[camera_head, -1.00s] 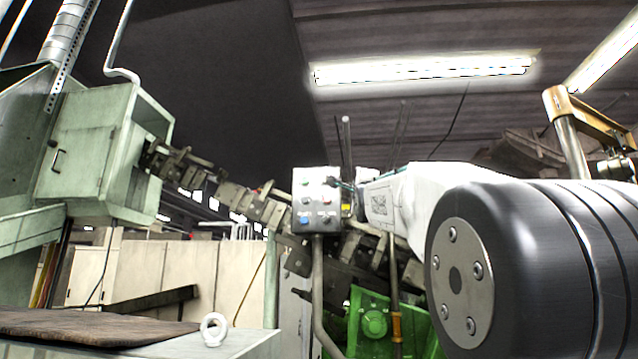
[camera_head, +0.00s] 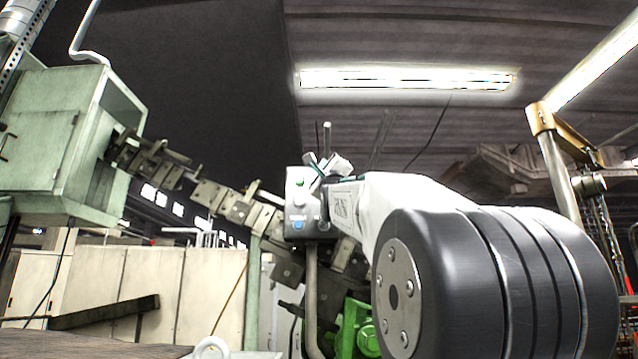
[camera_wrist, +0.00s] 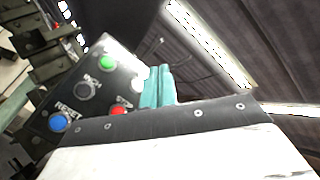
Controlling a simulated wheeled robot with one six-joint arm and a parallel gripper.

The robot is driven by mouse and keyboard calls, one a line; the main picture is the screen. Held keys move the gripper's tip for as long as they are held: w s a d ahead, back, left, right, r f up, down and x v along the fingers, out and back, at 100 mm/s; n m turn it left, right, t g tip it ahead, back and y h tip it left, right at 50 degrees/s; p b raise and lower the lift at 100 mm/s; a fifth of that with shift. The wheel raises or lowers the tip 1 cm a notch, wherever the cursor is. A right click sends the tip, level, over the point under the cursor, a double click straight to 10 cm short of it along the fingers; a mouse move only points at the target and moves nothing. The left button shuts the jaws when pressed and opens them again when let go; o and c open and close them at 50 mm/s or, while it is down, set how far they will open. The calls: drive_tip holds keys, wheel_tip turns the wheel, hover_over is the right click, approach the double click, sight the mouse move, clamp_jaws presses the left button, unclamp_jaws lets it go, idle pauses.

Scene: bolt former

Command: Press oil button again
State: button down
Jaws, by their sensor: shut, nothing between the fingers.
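The control box (camera_head: 299,204) is a pale panel on a grey post, left of my arm in the head view. The wrist view shows its face with a green button (camera_wrist: 107,62), a dark button (camera_wrist: 85,91), a red button (camera_wrist: 118,111) and a blue button (camera_wrist: 59,122) labelled RESET. I cannot read an oil label. My gripper (camera_wrist: 157,86) shows teal fingers, shut and empty, beside the panel's right edge in the wrist view. In the head view my gripper (camera_head: 329,165) is at the box's upper right. Contact with a button cannot be made out.
A green machine (camera_head: 356,328) stands low behind my arm. A chain of dark metal blocks (camera_head: 232,203) runs from the pale green cabinet (camera_head: 60,140) down behind the box. An orange-topped post (camera_head: 556,165) stands at the right. A ring bolt (camera_head: 211,348) is at the bottom.

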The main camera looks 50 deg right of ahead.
drive_tip(key=w+d, duration=0.5)
drive_tip(key=d, duration=0.1)
drive_tip(key=shift+w+d, duration=0.35)
drive_tip(key=shift+d, duration=0.05)
drive_tip(key=shift+w+d, duration=0.1)
idle(2.1)
drive_tip(key=shift+w+d, duration=0.15)
drive_tip(key=shift+d, duration=0.05)
drive_tip(key=shift+w+d, duration=0.3)
drive_tip(key=shift+d, duration=0.05)
idle(0.8)
drive_tip(key=shift+s+a, duration=0.55)
drive_tip(key=shift+a, duration=0.1)
idle(0.3)
